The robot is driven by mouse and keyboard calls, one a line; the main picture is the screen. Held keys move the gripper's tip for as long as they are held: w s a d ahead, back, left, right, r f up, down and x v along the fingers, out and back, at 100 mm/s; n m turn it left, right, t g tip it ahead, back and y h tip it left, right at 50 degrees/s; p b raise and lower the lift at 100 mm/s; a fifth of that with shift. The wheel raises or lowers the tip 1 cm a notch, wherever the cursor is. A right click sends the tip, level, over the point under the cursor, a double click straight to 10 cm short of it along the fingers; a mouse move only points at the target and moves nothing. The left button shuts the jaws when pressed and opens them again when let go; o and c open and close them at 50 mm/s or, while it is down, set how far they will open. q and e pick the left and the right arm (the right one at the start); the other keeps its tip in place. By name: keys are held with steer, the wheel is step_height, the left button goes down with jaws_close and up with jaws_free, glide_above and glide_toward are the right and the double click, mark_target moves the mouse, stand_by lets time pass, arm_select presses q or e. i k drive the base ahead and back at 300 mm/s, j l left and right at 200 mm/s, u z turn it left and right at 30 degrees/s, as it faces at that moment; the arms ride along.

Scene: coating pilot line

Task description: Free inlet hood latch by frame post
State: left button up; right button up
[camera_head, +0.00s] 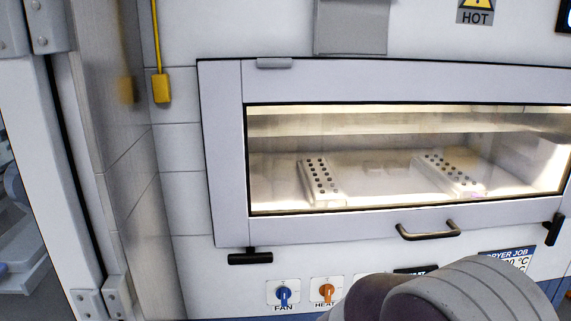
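The inlet hood (222,150) is a pale grey framed panel with a lit window, and it looks shut. A black latch (250,258) at its lower left corner, on the side of the white frame post (50,190), has its bar lying level. A second black latch (554,229) at the lower right has its bar closer to upright. A dark bar handle (428,230) sits on the hood's lower rail between them. Neither of my grippers is in view. A rounded grey part, seemingly my own arm, covers the bottom right.
Below the hood are a blue FAN knob (283,294) and an orange HEAT knob (326,292). A yellow pendant (161,88) hangs left of the hood. Two perforated white blocks show behind the window. The wall around the left latch is clear.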

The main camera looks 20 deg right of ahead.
mark_target(554, 227)
steer(key=z, duration=2.35)
